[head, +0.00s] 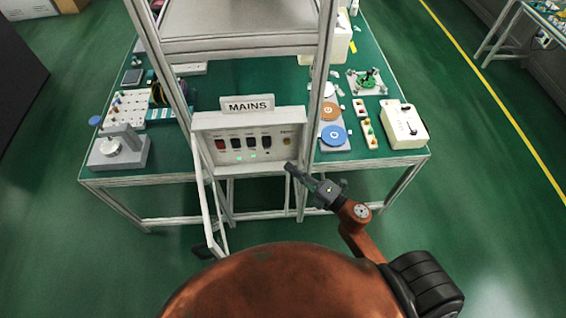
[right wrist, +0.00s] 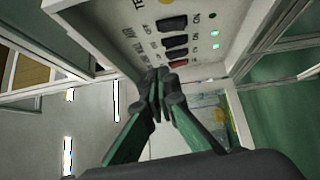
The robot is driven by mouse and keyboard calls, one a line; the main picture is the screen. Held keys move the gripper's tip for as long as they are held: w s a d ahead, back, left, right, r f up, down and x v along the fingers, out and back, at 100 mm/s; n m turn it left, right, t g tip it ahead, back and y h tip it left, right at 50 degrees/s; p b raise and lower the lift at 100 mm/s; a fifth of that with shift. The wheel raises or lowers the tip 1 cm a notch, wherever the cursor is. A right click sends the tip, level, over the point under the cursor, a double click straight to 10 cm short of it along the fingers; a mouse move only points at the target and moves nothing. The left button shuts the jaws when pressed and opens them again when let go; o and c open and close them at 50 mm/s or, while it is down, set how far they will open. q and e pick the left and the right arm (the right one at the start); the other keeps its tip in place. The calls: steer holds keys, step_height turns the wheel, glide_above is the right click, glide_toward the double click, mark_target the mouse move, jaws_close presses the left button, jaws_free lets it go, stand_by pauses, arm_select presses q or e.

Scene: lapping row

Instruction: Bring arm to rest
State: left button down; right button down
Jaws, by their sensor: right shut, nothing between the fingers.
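My right gripper (head: 291,169) is at the lower right corner of the mains panel (head: 204,122) in the head view. Its fingers are together with nothing between them. In the right wrist view my right gripper (right wrist: 164,78) points up at the panel (right wrist: 222,15), its fingertips just in front of or below the row of switches; I cannot tell if they touch. The panel carries a red switch (head: 221,145) and several black switches, with green lights lit below some of them. A MAINS sign (head: 248,105) stands on top. My left gripper is not in view.
The panel is fixed at the front of a metal frame (head: 326,70) on a green-topped bench (head: 405,156). A grey device (head: 119,152) stands at the bench's left, a white box (head: 402,124) at its right. The green floor (head: 480,210) to the right is clear.

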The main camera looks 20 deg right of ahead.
steer(key=shift+s+d, duration=0.25)
stand_by(0.4)
steer(key=w+d+f+m+g+h, duration=0.15)
steer(key=d+f+m, duration=0.25)
steer(key=f, duration=0.5)
steer(key=d+f+m+h, duration=0.3)
steer(key=f, duration=0.6)
steer(key=s+d+f+m+g+h, duration=0.1)
steer(key=s+d+f+m, duration=0.15)
steer(key=f, duration=0.45)
steer(key=s+d+f+m+g+h, duration=0.1)
steer(key=s+f+m, duration=0.15)
steer(key=f, duration=0.45)
steer(key=s+d+f+m+g+h, duration=0.2)
steer(key=s+f, duration=0.1)
steer(key=f, duration=0.5)
steer(key=s+f+m+g, duration=0.5)
steer(key=s+f, duration=1.2)
steer(key=s+a+f+m+g, duration=0.1)
steer(key=s+f, duration=0.3)
steer(key=s, duration=0.6)
steer(key=s+a+f+m+g, duration=0.1)
steer(key=s+f+g, duration=0.3)
steer(key=s, duration=0.6)
steer(key=shift+f+m, duration=0.3)
steer(key=shift+m, duration=0.6)
